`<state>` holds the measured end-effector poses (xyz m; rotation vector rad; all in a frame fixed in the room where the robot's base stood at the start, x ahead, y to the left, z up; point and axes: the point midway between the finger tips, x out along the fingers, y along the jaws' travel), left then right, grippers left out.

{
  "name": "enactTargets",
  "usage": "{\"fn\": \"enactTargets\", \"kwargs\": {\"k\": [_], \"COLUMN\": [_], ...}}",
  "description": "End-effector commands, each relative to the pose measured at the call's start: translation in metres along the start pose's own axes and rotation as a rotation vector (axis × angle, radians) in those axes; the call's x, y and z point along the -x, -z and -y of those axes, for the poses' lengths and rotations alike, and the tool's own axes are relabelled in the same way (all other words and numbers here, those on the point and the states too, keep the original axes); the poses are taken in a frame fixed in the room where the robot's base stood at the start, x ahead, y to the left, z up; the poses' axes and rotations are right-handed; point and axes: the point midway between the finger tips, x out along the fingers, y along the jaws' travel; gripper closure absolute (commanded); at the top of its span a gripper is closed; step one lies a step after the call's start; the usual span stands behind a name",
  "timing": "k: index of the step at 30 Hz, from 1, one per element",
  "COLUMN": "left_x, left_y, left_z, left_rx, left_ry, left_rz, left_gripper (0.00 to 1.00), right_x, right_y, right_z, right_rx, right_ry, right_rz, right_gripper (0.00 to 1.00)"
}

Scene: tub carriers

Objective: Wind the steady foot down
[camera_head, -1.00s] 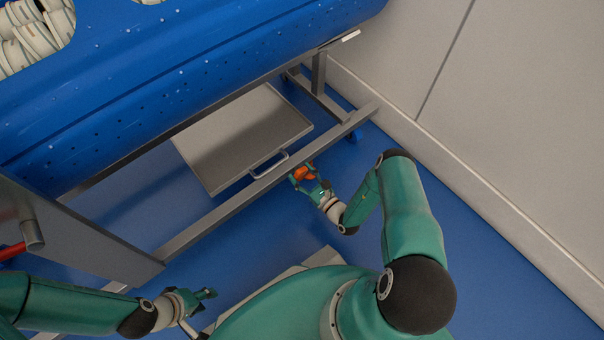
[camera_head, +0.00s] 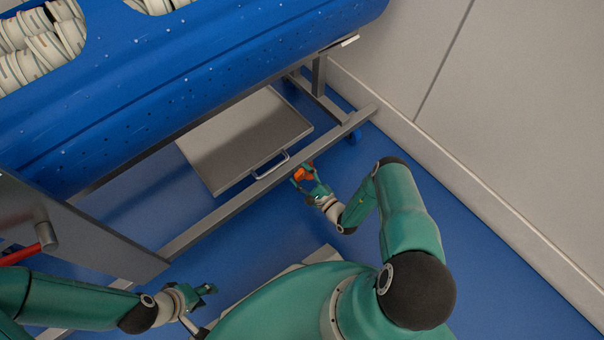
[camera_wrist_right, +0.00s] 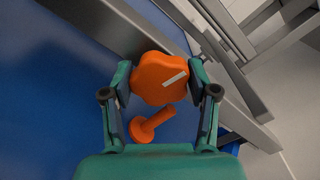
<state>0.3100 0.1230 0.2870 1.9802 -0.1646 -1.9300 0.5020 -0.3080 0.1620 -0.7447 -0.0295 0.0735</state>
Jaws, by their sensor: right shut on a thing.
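An orange lobed knob (camera_wrist_right: 160,78) with a pale stripe fills the middle of the right wrist view. My right gripper (camera_wrist_right: 163,85) is shut on it, one finger on each side. Below the knob, an orange stem with a round disc end (camera_wrist_right: 152,124) shows over the blue floor. In the head view the orange knob (camera_head: 303,174) is small and partly hidden by my right gripper (camera_head: 306,180), beside the carrier's low grey rail (camera_head: 235,203). My left gripper (camera_head: 207,290) is at the lower left, away from the knob. Its finger opening is not clear.
The blue tub (camera_head: 190,90) with holes sits on a grey frame and holds pale ring-shaped pieces (camera_head: 35,45). A grey tray (camera_head: 245,135) with a handle is under it. A red handle (camera_head: 20,256) is at the left. A pale wall (camera_head: 510,110) bounds the right. Blue floor is open by my right arm.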

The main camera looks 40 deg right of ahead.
Motion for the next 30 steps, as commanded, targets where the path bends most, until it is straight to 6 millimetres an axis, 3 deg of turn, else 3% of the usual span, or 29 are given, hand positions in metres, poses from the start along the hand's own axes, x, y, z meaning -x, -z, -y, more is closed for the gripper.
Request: {"fn": "enactTargets", "kwargs": {"k": [19,20,21,24,30], "left_x": [0.002,0.002,0.002,0.002,0.0021], "left_y": [0.0,0.0,0.0,0.0,0.0], "left_z": [-0.0007,-0.0007,-0.0007,-0.0007,-0.0007], "left_rx": [0.0,0.0,0.0,0.0,0.0], "left_ry": [0.0,0.0,0.0,0.0,0.0], "left_rz": [0.0,0.0,0.0,0.0,0.0], "left_gripper": [0.6,0.6,0.6,0.6,0.6], "right_x": [-0.0001,-0.0001,-0.0001,0.0,0.0], "right_y": [-0.0011,-0.0011,-0.0011,-0.0009,-0.0005], "right_z": [-0.0031,-0.0031,-0.0032,-0.0027,-0.0016], "right_rx": [0.057,0.057,0.057,0.057,0.057], "right_ry": [-0.007,-0.007,-0.007,-0.006,-0.003], "right_rz": [0.002,0.002,0.002,0.002,0.001], "right_gripper": [0.76,0.36,0.29,0.16,0.16]}}
